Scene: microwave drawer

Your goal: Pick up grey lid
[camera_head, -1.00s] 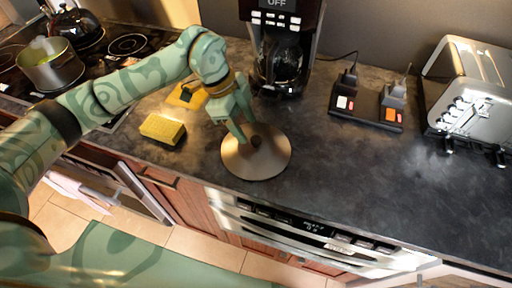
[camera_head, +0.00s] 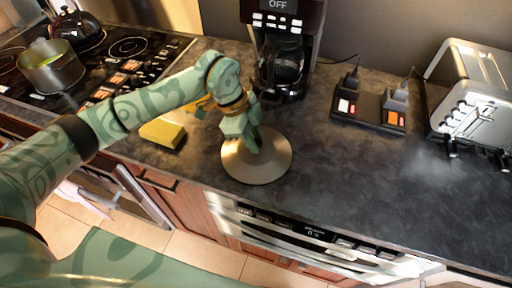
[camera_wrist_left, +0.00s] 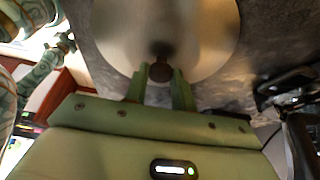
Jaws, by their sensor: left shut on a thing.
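The grey lid (camera_head: 262,172) is a round metal disc lying on the dark countertop near its front edge, in front of the coffee maker. My left gripper (camera_head: 254,146) is over the middle of the lid, pointing down, and hides the knob in the head view. In the left wrist view the lid (camera_wrist_left: 205,45) fills the top middle. Its dark round knob (camera_wrist_left: 161,72) sits between the fingertips of my left gripper (camera_wrist_left: 160,78), which is shut on it. The lid looks flat on the counter.
A yellow sponge (camera_head: 162,134) lies left of the lid. The coffee maker (camera_head: 283,45) stands behind it. A pot (camera_head: 52,68) sits on the stove. The counter right of the lid is clear.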

